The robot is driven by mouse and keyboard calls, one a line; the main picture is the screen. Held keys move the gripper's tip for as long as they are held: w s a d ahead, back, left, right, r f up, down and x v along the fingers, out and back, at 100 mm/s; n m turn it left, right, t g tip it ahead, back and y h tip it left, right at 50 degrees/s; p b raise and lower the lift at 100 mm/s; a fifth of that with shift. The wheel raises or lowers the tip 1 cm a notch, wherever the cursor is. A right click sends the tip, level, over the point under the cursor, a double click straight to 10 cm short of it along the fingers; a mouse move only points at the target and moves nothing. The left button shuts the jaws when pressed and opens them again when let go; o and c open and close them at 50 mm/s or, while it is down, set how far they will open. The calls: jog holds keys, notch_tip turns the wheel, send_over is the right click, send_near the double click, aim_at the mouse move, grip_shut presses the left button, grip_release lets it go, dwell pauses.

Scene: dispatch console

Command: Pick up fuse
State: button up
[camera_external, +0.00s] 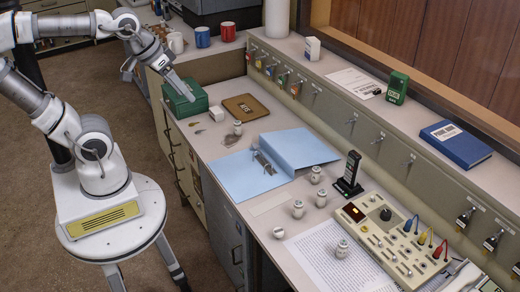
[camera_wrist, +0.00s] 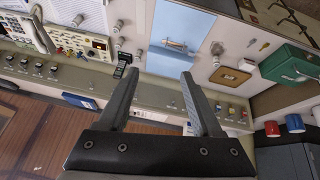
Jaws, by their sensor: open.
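Several small pale ceramic fuses with grey caps stand on the desk; I cannot tell which one is meant. One fuse (camera_external: 237,128) is beyond the blue folder, and it seems to show in the wrist view (camera_wrist: 217,48). Others, such as this fuse (camera_external: 298,209) and this one (camera_external: 342,249), are around the control panel and printed sheet. My gripper (camera_external: 184,88) is raised at the desk's far left end, in front of the green box in the picture. In the wrist view my gripper (camera_wrist: 160,75) is open with nothing between its fingers, apart from all fuses.
An open blue folder (camera_external: 240,171) lies mid-desk. A black handset (camera_external: 348,175) stands upright beside the control panel (camera_external: 392,238). A raised shelf (camera_external: 330,70) runs along the back.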

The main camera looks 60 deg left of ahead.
jog(key=shift+o, duration=0.5)
jog(key=shift+s+a+f+m+y, duration=0.2)
jog(key=shift+s+a+m, duration=0.2)
jog(key=shift+s+a, duration=0.2)
jog(key=shift+s+a+f+m+y, duration=0.2)
jog(key=shift+s+a+m, duration=0.2)
jog(key=shift+s+a, duration=0.2)
jog(key=n+g+y+b, duration=0.2)
jog(key=n+b, duration=0.4)
jog(key=b, duration=0.6)
send_over(237, 123)
jog(key=s+d, duration=0.4)
jog(key=s, duration=0.2)
notch_tip(237, 123, down, 21)
jog(key=b+x, duration=0.1)
jog(key=x, duration=0.6)
jog(key=b+x, duration=0.1)
jog(key=x, duration=0.3)
jog(key=shift+w+a+f+b, duration=0.15)
jog(key=shift+a+f+b, duration=0.05)
jog(key=shift+a+b, duration=0.2)
jog(key=shift+w+a+b+x, duration=0.2)
jog(key=shift+b+x, duration=0.2)
jog(key=shift+x, duration=1)
jog(key=shift+w+a+b+x, duration=0.15)
jog(key=shift+b+x, duration=0.25)
jog(key=shift+x, duration=1)
jog(key=shift+r, duration=0.15)
